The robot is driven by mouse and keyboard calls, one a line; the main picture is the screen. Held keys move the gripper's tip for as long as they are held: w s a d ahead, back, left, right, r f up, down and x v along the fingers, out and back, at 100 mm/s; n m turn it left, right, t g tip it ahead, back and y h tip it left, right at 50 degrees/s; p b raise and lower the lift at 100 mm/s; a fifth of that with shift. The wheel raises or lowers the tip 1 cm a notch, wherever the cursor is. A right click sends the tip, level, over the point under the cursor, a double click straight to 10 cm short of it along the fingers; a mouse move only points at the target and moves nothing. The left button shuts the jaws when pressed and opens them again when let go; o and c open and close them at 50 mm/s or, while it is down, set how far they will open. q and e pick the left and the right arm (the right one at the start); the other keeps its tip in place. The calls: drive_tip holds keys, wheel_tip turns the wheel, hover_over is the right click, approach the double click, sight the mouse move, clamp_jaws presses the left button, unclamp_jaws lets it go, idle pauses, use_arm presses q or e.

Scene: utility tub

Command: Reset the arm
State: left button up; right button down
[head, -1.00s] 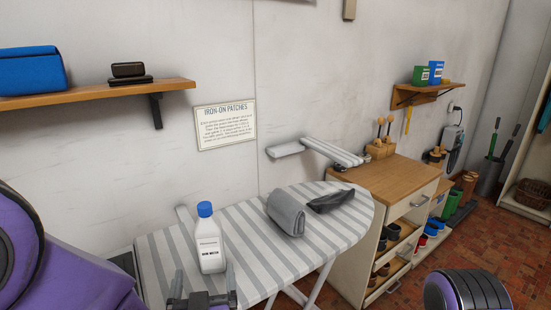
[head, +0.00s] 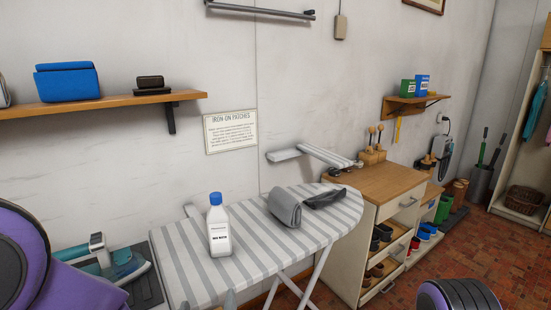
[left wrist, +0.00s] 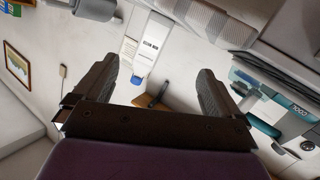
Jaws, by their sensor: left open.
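My left gripper (head: 207,303) shows only by its fingertips at the bottom edge of the head view, just in front of the ironing board (head: 185,272). In the left wrist view its two dark fingers (left wrist: 157,68) are spread apart with nothing gripped. A white bottle with a blue cap (head: 219,235) stands upright on the striped board, beyond the fingertips. In the left wrist view the bottle (left wrist: 146,45) appears upside down, beyond the gap between the fingers. My right gripper is not in view.
A grey rolled cloth (head: 285,208) and a dark folded item (head: 325,198) lie on the board. A teal iron (head: 122,262) rests at its left end. A wooden cabinet (head: 385,182) stands right, and a wall shelf (head: 100,106) hangs left. Brick floor is open at right.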

use_arm(q)
drive_tip(key=s+a+f+n+g, duration=0.1)
drive_tip(key=s+a+f+g, duration=0.25)
drive_tip(key=f, duration=0.55)
drive_tip(key=s+a+f+n+g, duration=0.1)
drive_tip(key=s+a+f+g, duration=0.3)
drive_tip(key=f, duration=0.6)
drive_tip(key=s+a+f+g, duration=0.1)
drive_tip(key=s+a+f, duration=0.1)
drive_tip(key=s, duration=0.4)
drive_tip(key=s+a+f+g+y, duration=0.1)
drive_tip(key=s+a+f+g, duration=0.1)
drive_tip(key=s+f, duration=0.3)
drive_tip(key=s+a+f+g, duration=0.1)
drive_tip(key=s+a+f, duration=0.3)
drive_tip(key=s, duration=0.3)
drive_tip(key=shift+a+n+g+y, duration=0.25)
drive_tip(key=shift+n+g+y, duration=0.1)
drive_tip(key=shift+n+y, duration=0.05)
